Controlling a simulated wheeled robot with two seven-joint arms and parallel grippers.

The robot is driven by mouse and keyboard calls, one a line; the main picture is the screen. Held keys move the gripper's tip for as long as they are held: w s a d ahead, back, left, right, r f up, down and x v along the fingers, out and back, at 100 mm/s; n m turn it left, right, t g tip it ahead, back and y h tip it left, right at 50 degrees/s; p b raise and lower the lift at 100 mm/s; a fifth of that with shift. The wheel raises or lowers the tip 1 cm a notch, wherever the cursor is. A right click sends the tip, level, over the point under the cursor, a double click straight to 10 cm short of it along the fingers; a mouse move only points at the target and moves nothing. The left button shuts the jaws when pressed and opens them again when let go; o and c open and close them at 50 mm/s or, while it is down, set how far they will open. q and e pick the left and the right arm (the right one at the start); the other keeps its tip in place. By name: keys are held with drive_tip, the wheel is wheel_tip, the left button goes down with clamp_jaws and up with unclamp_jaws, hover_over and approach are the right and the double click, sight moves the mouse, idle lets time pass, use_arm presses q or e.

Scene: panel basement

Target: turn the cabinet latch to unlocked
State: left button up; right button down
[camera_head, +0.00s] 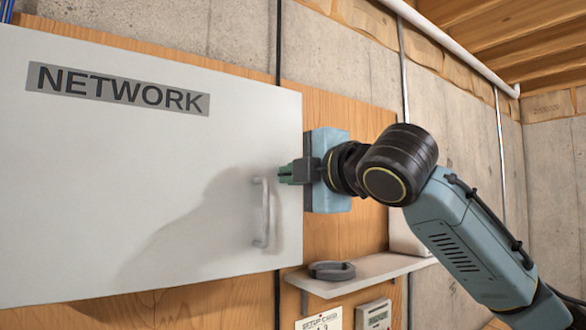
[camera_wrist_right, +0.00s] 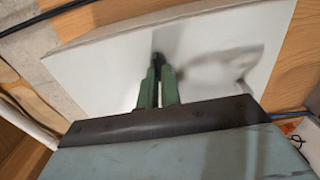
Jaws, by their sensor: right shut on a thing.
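The cabinet is a wide light grey box with a closed door (camera_head: 150,190) labelled NETWORK; the door also fills much of the right wrist view (camera_wrist_right: 95,75). My right gripper (camera_head: 286,175) reaches in from the right at the door's right edge, just above the handle. In the right wrist view its green fingers (camera_wrist_right: 158,82) are close together on a small dark latch (camera_wrist_right: 158,58) on the door. The fingers hide most of the latch, so I cannot tell its angle. My left gripper is not in view.
A vertical bar handle (camera_head: 262,213) sits on the door below my right gripper. A shelf (camera_head: 375,270) with a dark grey ring-shaped item (camera_head: 332,270) is at the lower right. Below it are a paper note (camera_head: 320,320) and a small white device (camera_head: 373,315). Wooden board backs the cabinet.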

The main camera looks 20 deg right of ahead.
idle(0.4)
drive_tip(key=c, duration=1.6)
unclamp_jaws()
drive_tip(key=shift+s, duration=0.15)
drive_tip(key=b+v, duration=0.3)
drive_tip(key=v, duration=1)
drive_tip(key=shift+b, duration=0.4)
drive_tip(key=shift+s, duration=0.1)
